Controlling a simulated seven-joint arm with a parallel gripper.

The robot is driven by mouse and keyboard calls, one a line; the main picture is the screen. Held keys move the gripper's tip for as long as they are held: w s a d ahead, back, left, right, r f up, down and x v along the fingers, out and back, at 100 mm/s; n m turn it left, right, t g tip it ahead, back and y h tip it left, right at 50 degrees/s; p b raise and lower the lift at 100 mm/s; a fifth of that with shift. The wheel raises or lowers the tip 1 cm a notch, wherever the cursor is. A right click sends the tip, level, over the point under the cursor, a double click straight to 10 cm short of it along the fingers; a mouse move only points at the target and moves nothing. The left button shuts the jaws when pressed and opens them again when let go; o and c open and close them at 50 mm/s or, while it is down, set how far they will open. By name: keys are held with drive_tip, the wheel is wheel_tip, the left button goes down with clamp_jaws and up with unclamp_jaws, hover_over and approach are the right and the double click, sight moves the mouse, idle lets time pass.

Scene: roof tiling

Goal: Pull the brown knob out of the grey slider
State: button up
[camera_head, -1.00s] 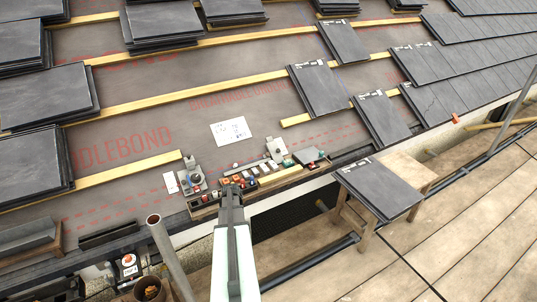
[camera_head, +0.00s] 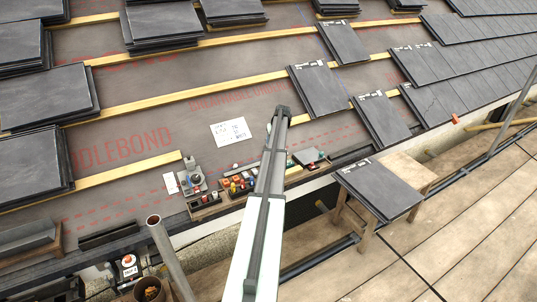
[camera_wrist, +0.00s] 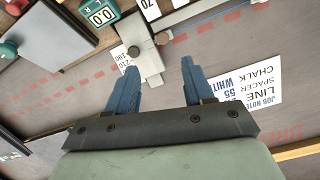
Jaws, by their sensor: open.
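A grey metal slider (camera_wrist: 143,45) lies ahead of my gripper in the wrist view, with a white number scale beside it. A small, dull brown knob (camera_wrist: 162,38) shows at its right side; how deep it sits I cannot tell. A dark round knob (camera_wrist: 134,52) is on the slider's face. My gripper (camera_wrist: 158,66) is open and empty, its two blue fingers apart, with the slider's near end showing between and beyond the tips. In the head view my gripper (camera_head: 281,112) reaches over the roof, and my arm hides the slider there.
A white job note (camera_head: 230,131) lies left of my gripper. A parts tray (camera_head: 236,186) with several small coloured items and a grey device (camera_head: 191,178) are near the eave. A teal counter (camera_wrist: 100,13) is left of the slider. Slate stacks stand farther off.

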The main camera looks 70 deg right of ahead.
drive_tip(key=w+d+f+n, duration=0.1)
drive_tip(key=f, duration=0.3)
drive_tip(key=w+d+f+n, duration=0.1)
drive_tip(key=f, duration=0.3)
drive_tip(key=w+d+f, duration=0.2)
drive_tip(key=f, duration=0.2)
drive_tip(key=shift+w+f+n, duration=0.1)
drive_tip(key=shift+f+n, duration=0.25)
drive_tip(key=shift+n, duration=0.05)
drive_tip(key=shift+c, duration=0.4)
clamp_jaws()
